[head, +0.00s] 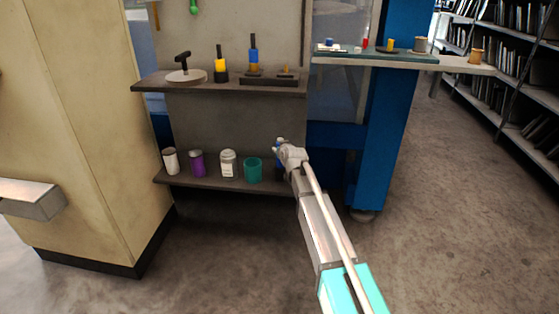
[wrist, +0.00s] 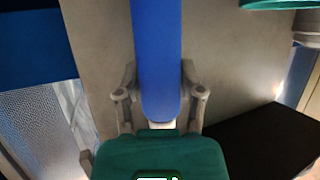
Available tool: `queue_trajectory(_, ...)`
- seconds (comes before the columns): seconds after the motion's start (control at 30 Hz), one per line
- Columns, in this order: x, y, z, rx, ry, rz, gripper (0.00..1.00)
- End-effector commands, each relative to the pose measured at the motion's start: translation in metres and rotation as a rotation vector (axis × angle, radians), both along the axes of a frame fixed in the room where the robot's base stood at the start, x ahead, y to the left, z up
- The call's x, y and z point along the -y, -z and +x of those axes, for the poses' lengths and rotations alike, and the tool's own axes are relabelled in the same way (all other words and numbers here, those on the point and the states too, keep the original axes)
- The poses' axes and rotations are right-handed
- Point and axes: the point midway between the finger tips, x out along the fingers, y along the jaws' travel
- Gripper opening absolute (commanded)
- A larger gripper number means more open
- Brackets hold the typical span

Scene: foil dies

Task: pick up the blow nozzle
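My gripper (head: 283,148) is at the right end of the lower shelf. In the wrist view a long blue thing (wrist: 157,60) with a rounded near end lies between the two fingers of my gripper (wrist: 159,75). The fingers are very close to its sides, and I cannot tell whether they press on it. In the head view a little blue (head: 277,158) shows behind my gripper, and the rest is hidden. I cannot tell for sure that this blue thing is the blow nozzle. A dark green block fills the bottom of the wrist view.
The lower shelf (head: 225,184) also holds a white can (head: 170,161), a purple can (head: 197,164), a white jar (head: 228,164) and a teal cup (head: 253,170) close left of my gripper. The upper shelf (head: 225,89) hangs above. A blue post (head: 388,130) stands to the right.

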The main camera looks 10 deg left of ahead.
Motion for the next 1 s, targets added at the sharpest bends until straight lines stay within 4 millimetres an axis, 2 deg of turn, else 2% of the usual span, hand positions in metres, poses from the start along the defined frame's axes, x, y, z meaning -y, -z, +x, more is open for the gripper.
queue_trajectory(0.03, 0.0, 0.0, 0.0, 0.0, 0.0, 0.0, 0.31)
queue_trajectory(0.2, 0.0, 0.0, 0.0, 0.0, 0.0, 0.0, 0.0)
queue_trajectory(0.67, 0.001, -0.003, 0.0, 0.0, 0.001, 0.0, 0.0)
queue_trajectory(1.0, 0.001, -0.023, 0.0, 0.001, 0.001, 0.0, 0.0)
